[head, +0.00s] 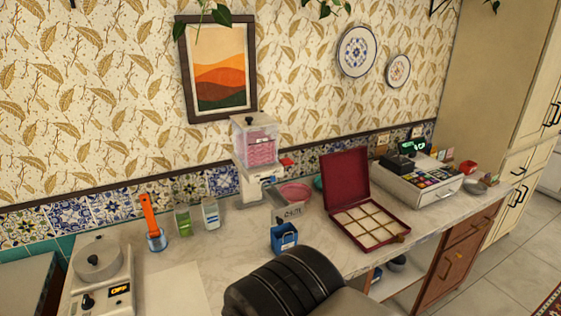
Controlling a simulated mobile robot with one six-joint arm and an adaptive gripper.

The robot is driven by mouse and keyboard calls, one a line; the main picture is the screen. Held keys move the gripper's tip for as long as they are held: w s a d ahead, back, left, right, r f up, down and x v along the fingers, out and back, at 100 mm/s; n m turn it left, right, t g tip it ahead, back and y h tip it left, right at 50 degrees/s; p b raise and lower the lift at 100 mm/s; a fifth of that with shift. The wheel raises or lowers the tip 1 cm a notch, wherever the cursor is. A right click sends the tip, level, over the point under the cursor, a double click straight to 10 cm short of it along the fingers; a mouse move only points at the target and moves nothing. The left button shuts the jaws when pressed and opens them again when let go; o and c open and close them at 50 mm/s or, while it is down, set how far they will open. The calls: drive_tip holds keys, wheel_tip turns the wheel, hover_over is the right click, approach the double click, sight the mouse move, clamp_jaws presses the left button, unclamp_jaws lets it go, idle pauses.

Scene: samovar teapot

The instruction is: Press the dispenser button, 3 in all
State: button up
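The dispenser (254,160) stands at the back of the counter against the tiled wall, upright. It has a clear hopper with pink contents on a white body. A small blue spot shows low on its front; I cannot tell whether it is the button. A pink dish (295,193) sits just right of its base. My gripper is not in view; only a dark, ribbed part of my arm shows at the bottom middle, well in front of the dispenser and apart from it.
A blue container (284,241) stands between my arm and the dispenser. An open red box (378,222) and a cash register (421,182) are to the right. Glasses (211,215) and an orange-handled tool (151,218) stand left. Bare counter (228,258) lies at front left.

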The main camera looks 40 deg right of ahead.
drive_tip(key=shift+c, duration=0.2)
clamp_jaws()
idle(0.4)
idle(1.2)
